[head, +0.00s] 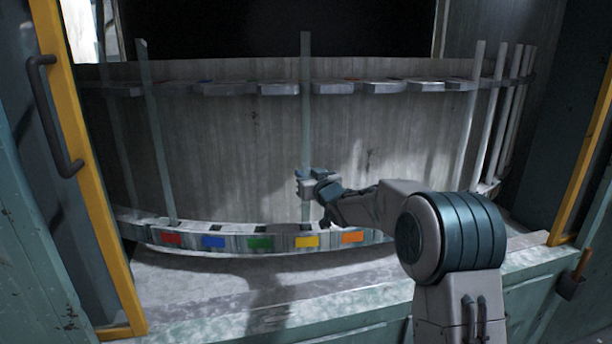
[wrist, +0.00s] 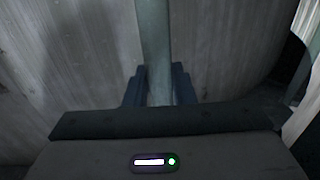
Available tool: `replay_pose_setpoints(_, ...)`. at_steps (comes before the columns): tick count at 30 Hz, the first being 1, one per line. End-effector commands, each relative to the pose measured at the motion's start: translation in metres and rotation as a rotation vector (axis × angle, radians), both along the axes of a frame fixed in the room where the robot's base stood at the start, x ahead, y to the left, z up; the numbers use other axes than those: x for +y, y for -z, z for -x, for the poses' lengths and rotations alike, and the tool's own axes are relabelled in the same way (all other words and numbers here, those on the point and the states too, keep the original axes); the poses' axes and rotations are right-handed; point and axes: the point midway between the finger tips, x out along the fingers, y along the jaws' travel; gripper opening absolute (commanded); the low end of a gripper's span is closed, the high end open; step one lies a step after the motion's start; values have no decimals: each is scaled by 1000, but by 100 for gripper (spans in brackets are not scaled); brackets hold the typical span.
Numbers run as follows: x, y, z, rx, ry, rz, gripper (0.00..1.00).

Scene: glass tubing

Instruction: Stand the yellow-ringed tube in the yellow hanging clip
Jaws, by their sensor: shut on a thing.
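A tall clear glass tube (head: 306,120) stands close to upright in front of the curved grey wall. My gripper (head: 304,186) is shut on its lower part. In the wrist view the tube (wrist: 154,40) passes between the two dark fingers of my gripper (wrist: 158,82). No yellow ring can be made out on it. The yellow label (head: 307,242) is on the lower rail, below the tube's lower end. I cannot tell whether that end touches the rail. The tube's upper part crosses the row of hanging clips (head: 278,89); a yellow clip cannot be made out.
The lower rail also carries red (head: 171,239), blue (head: 213,242), green (head: 260,244) and orange (head: 352,237) labels. Another tube (head: 157,140) stands at the left, and several stand at the right (head: 496,115). A yellow door frame (head: 90,190) borders the left side.

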Motion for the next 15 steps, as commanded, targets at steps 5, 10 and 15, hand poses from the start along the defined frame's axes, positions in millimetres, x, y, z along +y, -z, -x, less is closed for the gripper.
replay_pose_setpoints(5, 0, 0, 0, -1, 0, 0, 0)
replay_pose_setpoints(10, 0, 0, 0, -1, 0, 0, 0)
replay_pose_setpoints(15, 0, 0, 0, -1, 0, 0, 34)
